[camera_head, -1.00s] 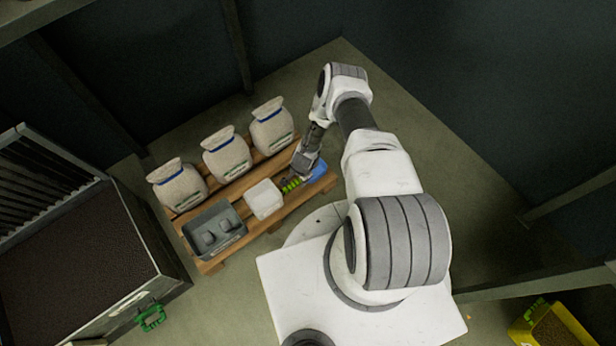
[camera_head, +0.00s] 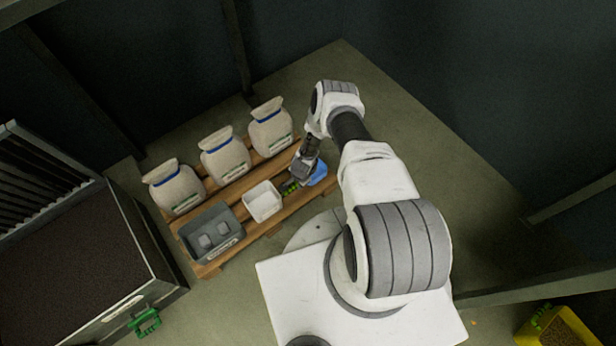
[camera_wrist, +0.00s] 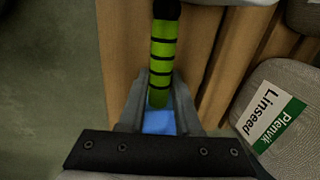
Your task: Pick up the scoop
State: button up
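The scoop has a green handle with black bands (camera_head: 290,188) and a blue part (camera_head: 318,174). It is at the right end of the wooden pallet (camera_head: 270,223). My gripper (camera_head: 301,175) is down at the scoop and covers its middle in the head view. In the wrist view the green handle (camera_wrist: 161,62) runs up between the two fingers of my gripper (camera_wrist: 162,85), one on each side. Blue (camera_wrist: 158,122) shows below the handle between them. Whether the fingers press on the handle I cannot tell.
A white container (camera_head: 263,216) and a grey bin (camera_head: 190,237) with items stand left of the scoop. Several sacks (camera_head: 270,130) line the pallet's back; one labelled Linseed (camera_wrist: 280,105) is close right in the wrist view. A large dark-filled machine (camera_head: 75,250) stands at left.

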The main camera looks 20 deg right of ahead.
grip_shut()
jog(key=shift+r, duration=0.15)
